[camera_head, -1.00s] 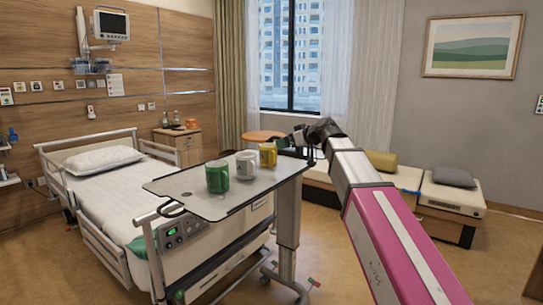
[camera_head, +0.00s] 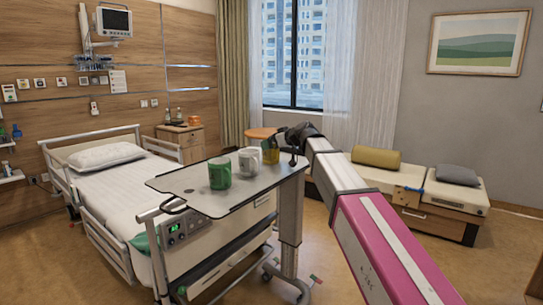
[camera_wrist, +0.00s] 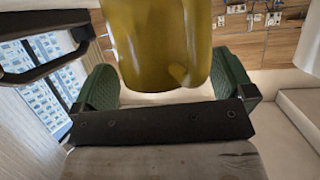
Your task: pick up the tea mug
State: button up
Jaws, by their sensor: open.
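Three mugs stand upright on the overbed table (camera_head: 215,207): a green mug (camera_head: 219,173), a white mug (camera_head: 248,162) and a yellow mug (camera_head: 270,153). Nothing visible marks which one is the tea mug. My gripper (camera_wrist: 165,84) is at the yellow mug, its dark body covering part of that mug in the head view. In the wrist view the yellow mug (camera_wrist: 155,40) fills the space between the spread green finger pads, handle towards the camera. The jaws are open; whether a pad touches the mug is unclear. The mug's far side is hidden.
The white mug stands close to the left of the yellow one. A bed (camera_head: 105,185) with side rails is left of the table. A bench (camera_head: 400,195) with cushions is behind my arm. The table's front left part is bare.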

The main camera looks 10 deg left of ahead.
jog(key=shift+w+a+f, duration=0.1)
jog(key=shift+w+a, duration=0.05)
jog(key=shift+a, duration=0.05)
jog(key=c, duration=0.9)
jog(key=shift+c, duration=0.2)
